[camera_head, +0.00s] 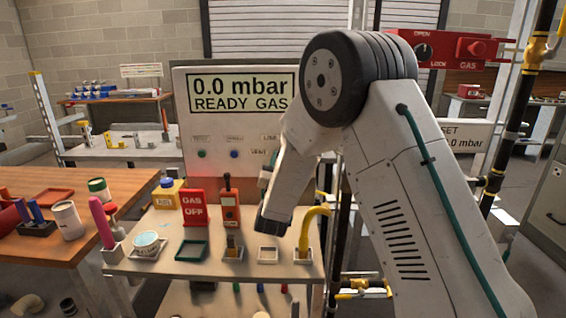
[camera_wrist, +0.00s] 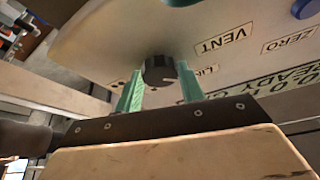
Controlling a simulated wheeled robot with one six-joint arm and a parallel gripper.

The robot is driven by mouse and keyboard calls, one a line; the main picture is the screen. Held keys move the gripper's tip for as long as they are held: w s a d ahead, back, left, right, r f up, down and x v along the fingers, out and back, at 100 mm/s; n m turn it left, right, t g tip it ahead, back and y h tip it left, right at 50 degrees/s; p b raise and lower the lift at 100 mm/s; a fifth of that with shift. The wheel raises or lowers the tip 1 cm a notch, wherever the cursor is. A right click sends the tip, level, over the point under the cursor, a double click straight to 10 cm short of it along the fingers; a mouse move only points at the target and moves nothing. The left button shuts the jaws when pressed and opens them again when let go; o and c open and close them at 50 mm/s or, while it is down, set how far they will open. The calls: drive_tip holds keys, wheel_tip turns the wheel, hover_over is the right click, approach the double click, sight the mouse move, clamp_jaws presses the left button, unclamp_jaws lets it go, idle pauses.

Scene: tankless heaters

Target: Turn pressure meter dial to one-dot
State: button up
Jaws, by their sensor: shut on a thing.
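The pressure meter (camera_head: 184,110) is a pale panel whose screen (camera_head: 241,92) reads "0.0 mbar READY GAS". In the wrist view its face (camera_wrist: 110,40) appears turned over, with VENT and ZERO labels. A black dial (camera_wrist: 160,70) stands out from the face, with a light mark near its right side. My gripper (camera_wrist: 158,80) has its two teal fingers on either side of this dial and is shut on it. In the head view my arm hides the dial and most of the gripper.
Below the meter, a small table (camera_head: 140,265) holds a red GAS OFF sign (camera_head: 193,207), a cup (camera_head: 146,243) and a yellow hooked pipe (camera_head: 313,228). A wooden table (camera_head: 100,178) stands at left. A red gas valve box (camera_head: 450,48) and pipes are at right.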

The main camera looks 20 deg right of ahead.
drive_tip(key=m+g, duration=0.2)
drive_tip(key=m, duration=0.3)
drive_tip(key=m+g+h, duration=0.1)
drive_tip(key=m+g, duration=0.1)
drive_tip(key=m, duration=0.4)
drive_tip(key=m+g+h, duration=0.1)
drive_tip(key=m+g, duration=0.1)
drive_tip(key=m, duration=0.3)
drive_tip(key=shift+w+a+r+m, duration=0.1)
drive_tip(key=shift+a+r+m, duration=0.2)
drive_tip(key=shift+r+m, duration=0.1)
drive_tip(key=shift+f+g+h, duration=0.1)
drive_tip(key=shift+g+h, duration=0.2)
drive_tip(key=o, duration=1)
drive_tip(key=v, duration=0.7)
drive_tip(key=shift+s+a, duration=0.25)
drive_tip(key=shift+s, duration=0.05)
